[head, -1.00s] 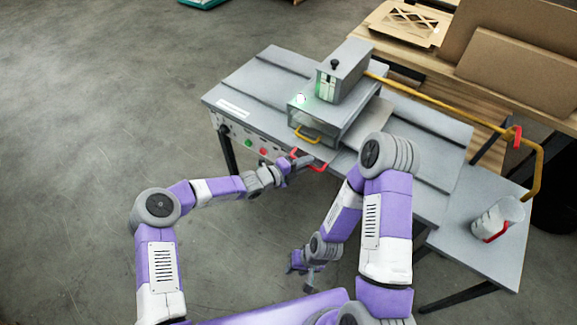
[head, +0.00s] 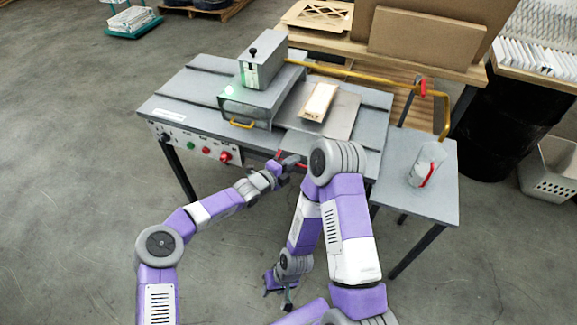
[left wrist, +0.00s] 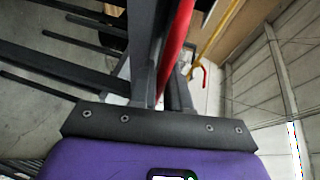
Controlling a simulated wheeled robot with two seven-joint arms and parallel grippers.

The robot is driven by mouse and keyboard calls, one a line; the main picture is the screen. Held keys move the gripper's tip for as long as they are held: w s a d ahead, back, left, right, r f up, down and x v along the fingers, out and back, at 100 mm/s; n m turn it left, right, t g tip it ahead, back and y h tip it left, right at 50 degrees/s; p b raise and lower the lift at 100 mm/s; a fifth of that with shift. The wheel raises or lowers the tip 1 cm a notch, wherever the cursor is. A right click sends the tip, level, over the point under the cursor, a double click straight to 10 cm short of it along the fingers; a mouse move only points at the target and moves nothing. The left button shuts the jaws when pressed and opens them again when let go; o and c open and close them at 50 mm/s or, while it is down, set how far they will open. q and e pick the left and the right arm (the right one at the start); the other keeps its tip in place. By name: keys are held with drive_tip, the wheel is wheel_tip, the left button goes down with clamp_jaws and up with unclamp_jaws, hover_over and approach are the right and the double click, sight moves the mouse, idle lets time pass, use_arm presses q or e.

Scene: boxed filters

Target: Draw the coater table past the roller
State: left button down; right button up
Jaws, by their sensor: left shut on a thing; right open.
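The coater is a grey bench with a grey roller housing (head: 262,98) on it, a yellow handle on the housing's front. A flat grey table plate (head: 345,112) sticks out to the right of the housing. A pale framed block (head: 319,102) lies on the plate. My left gripper (head: 286,166) is at the bench's front edge, shut on a red handle bar, which runs between its fingers in the left wrist view (left wrist: 177,42). My right arm partly hides that handle in the head view. My right gripper (head: 279,290) hangs low in front of the bench, open and empty.
A side table (head: 435,190) at the right holds a clear jug (head: 427,165) with a red handle. A yellow rail (head: 360,75) runs behind the bench. Buttons and a red switch (head: 225,157) sit on the front panel.

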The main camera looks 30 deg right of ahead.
use_arm(q)
drive_tip(key=shift+s+f, duration=0.1)
drive_tip(key=c, duration=1.2)
unclamp_jaws()
drive_tip(key=shift+a, duration=0.15)
drive_tip(key=p+v, duration=0.2)
drive_tip(key=v, duration=0.5)
drive_tip(key=shift+a, duration=0.15)
